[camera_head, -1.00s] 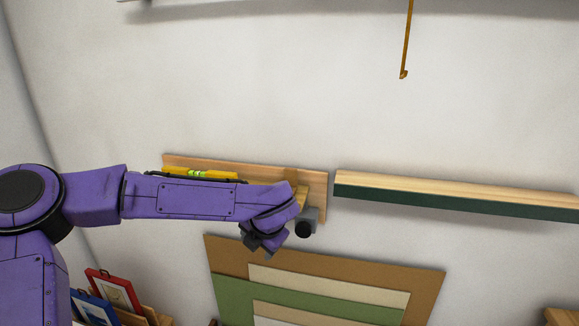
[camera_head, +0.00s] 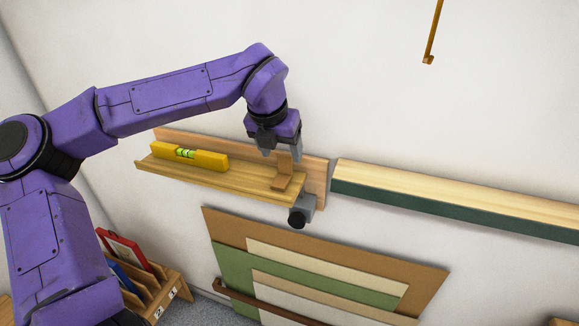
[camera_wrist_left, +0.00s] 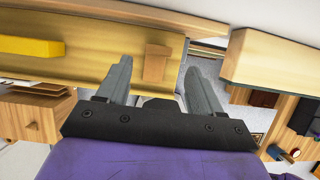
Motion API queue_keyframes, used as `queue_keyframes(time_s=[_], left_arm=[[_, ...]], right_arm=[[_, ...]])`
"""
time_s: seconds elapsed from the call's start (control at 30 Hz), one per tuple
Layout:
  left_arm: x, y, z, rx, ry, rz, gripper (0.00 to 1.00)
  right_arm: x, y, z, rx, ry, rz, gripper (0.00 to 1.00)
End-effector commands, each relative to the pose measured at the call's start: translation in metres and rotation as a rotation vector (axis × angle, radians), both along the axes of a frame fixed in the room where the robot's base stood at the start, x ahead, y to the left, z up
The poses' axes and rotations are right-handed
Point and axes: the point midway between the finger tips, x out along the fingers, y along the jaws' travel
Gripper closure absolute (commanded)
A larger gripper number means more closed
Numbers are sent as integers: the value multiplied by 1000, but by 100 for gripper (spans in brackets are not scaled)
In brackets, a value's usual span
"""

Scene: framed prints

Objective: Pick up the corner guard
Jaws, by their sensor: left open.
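The corner guard (camera_head: 283,180), a small tan L-shaped piece, stands near the right end of the wooden wall shelf (camera_head: 215,180). It also shows in the left wrist view (camera_wrist_left: 155,66), lying between the fingers as seen there. My left gripper (camera_head: 280,153) points down just above the corner guard. Its two grey fingers are apart, with nothing held. In the left wrist view the open gripper (camera_wrist_left: 158,66) frames the guard; whether the fingers touch it cannot be told. My right gripper is not in view.
A yellow spirit level (camera_head: 190,155) lies on the shelf's left part. A grey clamp with a black knob (camera_head: 300,212) sits at the shelf's right end. A green-fronted ledge (camera_head: 450,200) is to the right. Boards (camera_head: 320,270) lean below, and a frame rack (camera_head: 160,290) stands lower left.

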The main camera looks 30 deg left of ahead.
Motion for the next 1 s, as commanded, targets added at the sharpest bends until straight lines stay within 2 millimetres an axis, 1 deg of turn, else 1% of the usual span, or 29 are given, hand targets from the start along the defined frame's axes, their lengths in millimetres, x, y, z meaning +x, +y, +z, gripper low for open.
queue_keyframes(time_s=[0.03,0.17,0.27,0.33,0.43,0.53,0.7,0.77,0.8,0.87,0.9,1.0], left_arm=[[2,2,-6,0,4,3,34],[8,4,-20,1,2,4,34],[14,5,-32,-1,5,3,34],[20,5,-44,1,6,2,34],[27,6,-60,1,3,2,34],[29,6,-67,1,0,1,34],[30,6,-68,1,-1,0,34],[30,6,-68,1,-1,0,54],[30,6,-68,1,-1,0,67],[30,6,-68,1,-1,0,86],[30,6,-68,1,-1,0,89],[30,6,-68,1,-1,0,89]], right_arm=[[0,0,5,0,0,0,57],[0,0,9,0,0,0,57],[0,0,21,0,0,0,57],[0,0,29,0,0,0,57],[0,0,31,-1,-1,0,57],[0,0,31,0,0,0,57],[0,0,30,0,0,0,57],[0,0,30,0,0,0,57],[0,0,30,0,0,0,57],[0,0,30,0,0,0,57],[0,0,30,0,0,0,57],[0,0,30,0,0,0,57]])
